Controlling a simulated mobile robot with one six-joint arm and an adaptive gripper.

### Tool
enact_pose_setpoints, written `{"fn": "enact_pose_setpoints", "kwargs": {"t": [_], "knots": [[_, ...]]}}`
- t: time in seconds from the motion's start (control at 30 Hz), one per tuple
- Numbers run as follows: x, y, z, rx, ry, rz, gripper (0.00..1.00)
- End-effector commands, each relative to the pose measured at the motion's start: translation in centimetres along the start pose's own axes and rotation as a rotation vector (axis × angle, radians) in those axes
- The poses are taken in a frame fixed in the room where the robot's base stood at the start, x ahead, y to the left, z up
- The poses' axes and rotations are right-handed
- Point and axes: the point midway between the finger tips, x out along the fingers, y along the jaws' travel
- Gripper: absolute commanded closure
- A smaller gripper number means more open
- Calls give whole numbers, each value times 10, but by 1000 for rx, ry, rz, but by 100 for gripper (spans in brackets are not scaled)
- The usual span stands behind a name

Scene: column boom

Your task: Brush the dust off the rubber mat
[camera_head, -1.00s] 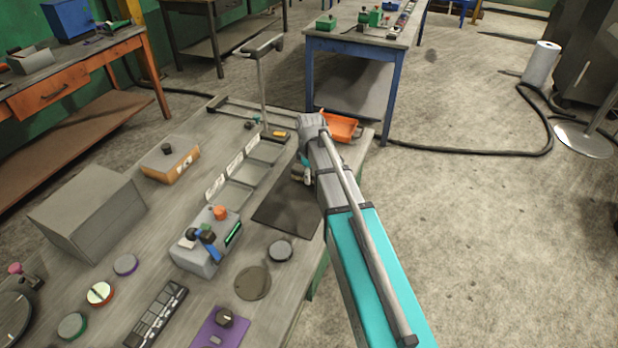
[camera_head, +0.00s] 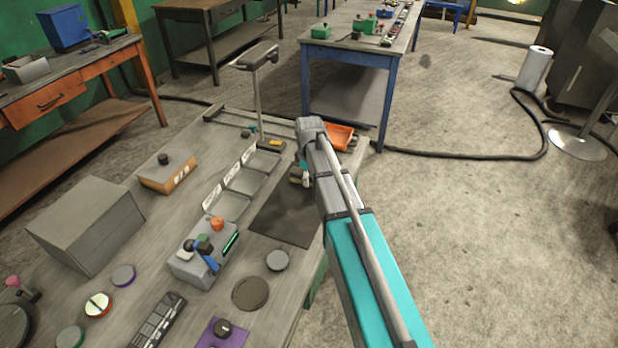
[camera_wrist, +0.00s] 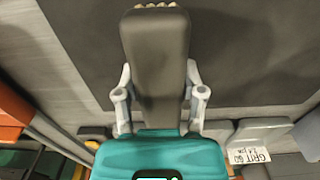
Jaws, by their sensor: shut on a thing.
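The dark rubber mat (camera_head: 280,222) lies flat near the right edge of the workbench, and it fills much of the wrist view (camera_wrist: 255,50). My gripper (camera_wrist: 160,98) is shut on a dark grey brush (camera_wrist: 155,55). Pale tan bristle tips show at the brush's far end in the wrist view. In the head view my gripper (camera_head: 301,177) is low over the mat's far end, partly hidden by my arm. I cannot tell whether the bristles touch the mat. No dust is clearly visible on the mat.
An orange dustpan-like tray (camera_head: 338,137) is beyond my gripper. Shallow grey trays with white labels (camera_head: 246,178) line the mat's left side. A grey control box (camera_head: 204,262), a round grey disc (camera_head: 278,260) and a lamp stand (camera_head: 257,100) are near. Open floor is to the right.

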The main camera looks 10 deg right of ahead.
Motion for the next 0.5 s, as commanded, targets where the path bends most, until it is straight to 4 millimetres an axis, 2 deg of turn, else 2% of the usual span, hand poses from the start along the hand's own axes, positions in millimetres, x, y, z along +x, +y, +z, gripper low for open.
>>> {"fn": "enact_pose_setpoints", "kwargs": {"t": [0.03, 0.5], "knots": [[-8, 0, 0, 0, 0, 0, 100], [-41, 0, 0, 0, 0, 0, 100]]}}
